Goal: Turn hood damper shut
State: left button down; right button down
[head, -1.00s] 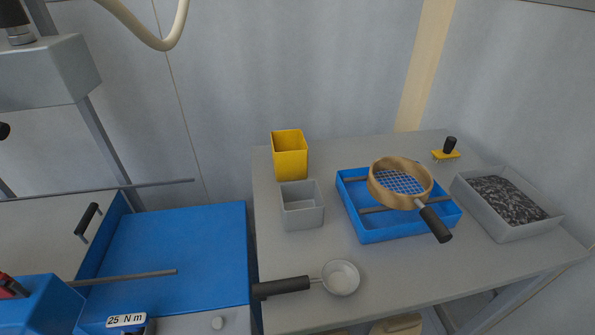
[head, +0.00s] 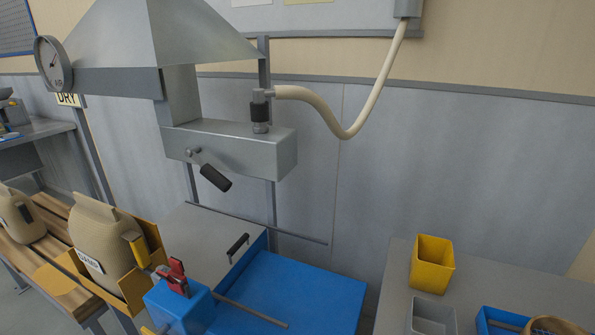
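A grey pyramid-shaped hood (head: 160,38) is at the upper left of the head view. Below it is a grey metal box (head: 235,150) on posts. A lever with a black grip (head: 215,178) hangs from a pivot on the box's front face, slanting down to the right; I cannot tell for sure whether this is the damper handle. A black fitting (head: 260,112) on top of the box joins a cream hose. Neither of my grippers is in view.
A blue tray bench (head: 300,290) stands below the box, with a grey lid and a black handle (head: 238,247). Tan sacks (head: 100,235) stand at the left. A yellow bin (head: 432,265) and a grey bin (head: 432,315) are on the table at right. A round gauge (head: 53,63) is at the hood's left.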

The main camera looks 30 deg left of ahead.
aim_at(210, 173)
jog(key=u, duration=1.65)
jog(key=i+j+z, duration=0.2)
jog(key=j, duration=0.2)
jog(key=j+z, duration=0.2)
jog(key=j, duration=0.2)
jog(key=i+j+z, duration=0.2)
jog(key=j, duration=0.25)
jog(key=k, duration=0.05)
